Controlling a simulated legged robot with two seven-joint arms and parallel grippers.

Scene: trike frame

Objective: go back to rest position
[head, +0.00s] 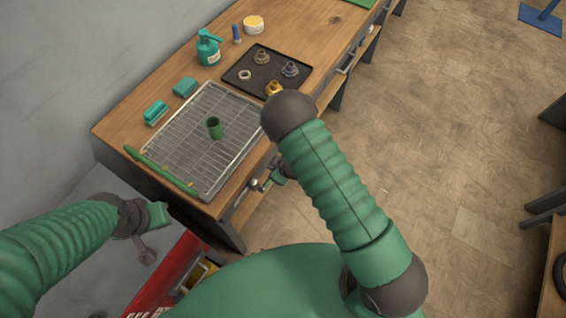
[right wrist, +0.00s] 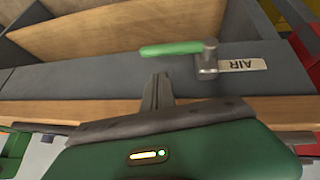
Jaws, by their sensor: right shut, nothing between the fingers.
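My right gripper (right wrist: 160,82) shows in the right wrist view with its dark fingers together and nothing between them. Its tips point at the grey bench front, just below an air valve (right wrist: 207,58) with a green handle (right wrist: 172,48). The fingers look apart from the valve, though the exact gap is hard to tell. In the head view my right arm reaches up toward the bench's front edge and partly hides that hand. My left arm comes in at the lower left, its hand (head: 147,245) beside the bench's near end; its finger opening is unclear.
The wooden workbench (head: 120,118) carries a wire-mesh tray (head: 185,125) with a green cup (head: 214,127) and a long green tool (head: 160,170). A black tray (head: 240,75) holds metal parts. A teal bottle (head: 208,50) stands behind. A red box (head: 165,280) is below.

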